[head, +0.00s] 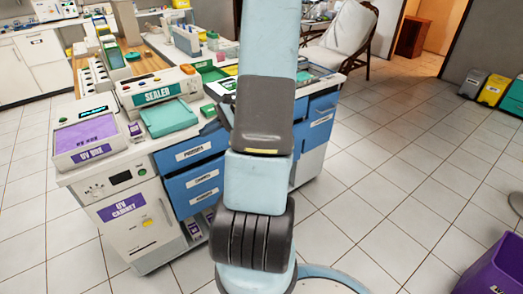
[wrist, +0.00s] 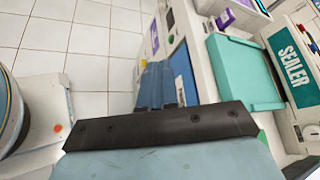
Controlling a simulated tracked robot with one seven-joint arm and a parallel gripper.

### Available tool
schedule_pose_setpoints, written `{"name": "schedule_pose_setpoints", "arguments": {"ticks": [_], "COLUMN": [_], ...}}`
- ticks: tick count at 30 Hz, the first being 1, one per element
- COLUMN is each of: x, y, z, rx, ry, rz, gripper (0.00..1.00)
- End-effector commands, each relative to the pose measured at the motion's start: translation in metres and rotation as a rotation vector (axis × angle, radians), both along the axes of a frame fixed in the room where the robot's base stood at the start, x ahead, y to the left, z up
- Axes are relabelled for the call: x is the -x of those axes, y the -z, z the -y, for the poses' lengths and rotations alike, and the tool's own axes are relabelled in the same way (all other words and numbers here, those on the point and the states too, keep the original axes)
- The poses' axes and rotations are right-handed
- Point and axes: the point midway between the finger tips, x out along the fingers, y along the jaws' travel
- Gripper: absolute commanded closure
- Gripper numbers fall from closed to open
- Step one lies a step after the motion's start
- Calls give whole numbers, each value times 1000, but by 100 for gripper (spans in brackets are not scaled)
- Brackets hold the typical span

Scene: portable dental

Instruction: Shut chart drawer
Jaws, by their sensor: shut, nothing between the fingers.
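A bank of blue drawers stands under the counter in the head view, with its top drawer (head: 190,150), middle drawer (head: 197,179) and lower drawer (head: 203,197) to the left of my arm. Their white labels are too small to read surely, so I cannot tell which is the chart drawer or how far any drawer stands out. In the head view my arm hides the gripper.
The white UV cabinet (head: 125,215) stands left of the drawers. A teal tray (head: 170,118), the sealer (head: 157,92) and the UV box (head: 85,138) crowd the counter above. Tiled floor (head: 400,190) is clear at right; a purple bin (head: 495,268) stands there.

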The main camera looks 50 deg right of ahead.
Motion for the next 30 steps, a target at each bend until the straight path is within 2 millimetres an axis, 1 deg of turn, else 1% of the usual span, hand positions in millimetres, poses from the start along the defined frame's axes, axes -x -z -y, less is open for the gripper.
{"name": "schedule_pose_setpoints", "arguments": {"ticks": [1, 8, 12, 14, 18, 24, 27, 30], "x": [1, 8, 20, 26, 45, 80, 98, 114], "y": [12, 57, 88, 102, 135, 187, 211, 230], "z": [14, 72, 108, 123, 157, 199, 214, 225], "rx": [-47, -244, -354, -402, -504, -642, -700, -743], "ry": [59, 324, 495, 569, 747, 1004, 1120, 1213], "rz": [-2, 22, 46, 57, 88, 137, 158, 177], "gripper": [100, 100, 100, 100, 100, 100, 100, 100]}}
